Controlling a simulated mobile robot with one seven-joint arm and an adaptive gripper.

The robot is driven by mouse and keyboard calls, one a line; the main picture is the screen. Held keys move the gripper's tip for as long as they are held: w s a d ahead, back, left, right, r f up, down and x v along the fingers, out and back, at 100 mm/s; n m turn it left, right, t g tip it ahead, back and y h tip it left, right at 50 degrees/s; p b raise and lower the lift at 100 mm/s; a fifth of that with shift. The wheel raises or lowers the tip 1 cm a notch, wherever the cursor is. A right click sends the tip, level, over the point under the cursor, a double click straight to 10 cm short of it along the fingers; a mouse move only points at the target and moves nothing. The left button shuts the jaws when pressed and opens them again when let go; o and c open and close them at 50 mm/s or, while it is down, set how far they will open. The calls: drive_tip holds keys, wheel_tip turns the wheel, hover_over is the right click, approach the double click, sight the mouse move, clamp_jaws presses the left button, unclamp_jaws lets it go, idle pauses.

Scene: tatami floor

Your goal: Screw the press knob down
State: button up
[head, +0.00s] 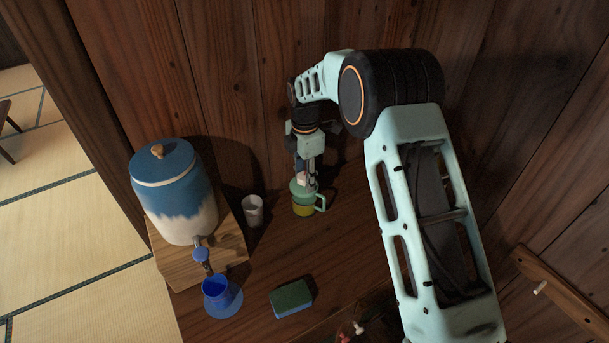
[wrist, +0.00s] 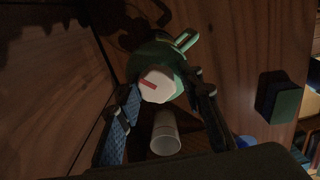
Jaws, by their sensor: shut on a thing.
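The press (head: 303,208) is a small green, mug-like body with a side handle and a yellowish lower part, standing upright on the wooden counter near the back wall. Its knob (wrist: 158,86) is pale and faceted with a red mark on top in the wrist view; in the head view my gripper mostly covers it. My gripper (head: 304,176) points down from above the press. In the wrist view its fingers (wrist: 164,82) stand on either side of the knob and are shut on it. The exact contact is dark and hard to see.
A white cup (head: 253,210) stands left of the press, beside a blue-and-white dispenser (head: 175,200) on a wooden stand (head: 172,272). A blue cup (head: 215,290) on a blue saucer (head: 226,310) and a green-and-blue sponge (head: 291,299) are toward the front. The wall is close behind.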

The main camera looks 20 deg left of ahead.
sight(304, 176)
drive_tip(key=m, duration=0.4)
drive_tip(key=f+m+b, duration=0.1)
drive_tip(key=m, duration=0.1)
drive_tip(key=shift+s+a+f, duration=0.1)
drive_tip(key=shift+s+a, duration=0.1)
drive_tip(key=shift+s, duration=0.1)
drive_tip(key=shift+c, duration=0.7)
drive_tip(key=o, duration=0.6)
drive_tip(key=shift+o, duration=1.1)
drive_tip(key=shift+w+f, duration=0.15)
drive_tip(key=shift+w+r+p, duration=0.15)
drive_tip(key=shift+r+p, duration=0.7)
drive_tip(key=shift+r, duration=0.6)
drive_tip(key=shift+w+r+p, duration=0.1)
drive_tip(key=shift+r+p, duration=0.7)
drive_tip(key=shift+r, duration=0.6)
drive_tip(key=shift+r+p, duration=1.05)
drive_tip(key=shift+r, duration=0.9)
